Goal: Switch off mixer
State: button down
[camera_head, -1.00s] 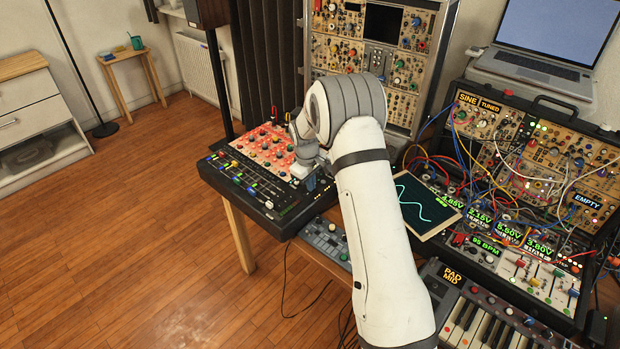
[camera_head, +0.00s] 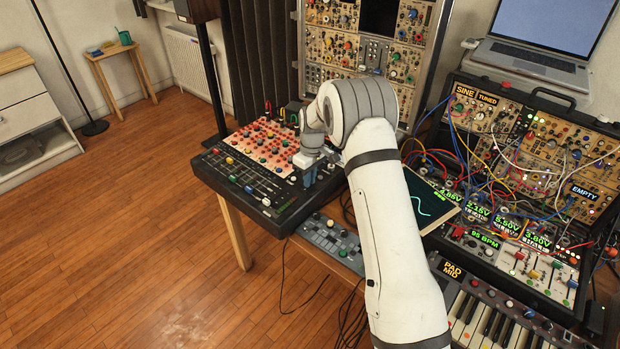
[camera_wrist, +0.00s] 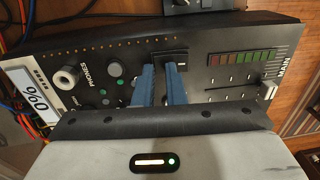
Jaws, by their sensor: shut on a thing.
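The black mixer (camera_head: 222,178) with a red-and-white knob panel stands on the wooden table in the head view. In the wrist view its dark panel (camera_wrist: 205,85) shows a PHONES knob, green buttons, a level meter and a MAIN fader. My gripper (camera_wrist: 161,70) reaches down to this panel with two blue fingers, a narrow gap between them. The fingertips are at a black switch (camera_wrist: 180,57) near the panel's edge and are shut on it. The fingers partly hide the switch, so its position cannot be told. In the head view my gripper is at the mixer's right end.
A small grey controller (camera_head: 330,240) lies in front of the mixer. A tilted screen (camera_head: 432,205), a cabled modular case (camera_head: 500,265) and a keyboard (camera_head: 480,320) are to the right. A tall synth rack (camera_head: 335,65) stands behind. The floor at left is clear.

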jog(key=shift+s+a+f, duration=0.15)
jog(key=shift+s+f, duration=0.15)
jog(key=shift+s, duration=0.2)
jog(key=shift+s+a+f, duration=0.15)
jog(key=shift+s+f, duration=0.1)
jog(key=shift+s, duration=0.2)
jog(key=shift+s+a, duration=0.1)
jog(key=shift+a, duration=0.05)
jog(key=shift+r, duration=0.55)
notch_tip(320, 180, up, 14)
jog(key=w, duration=0.1)
jog(key=shift+d, duration=0.3)
jog(key=shift+w, duration=0.15)
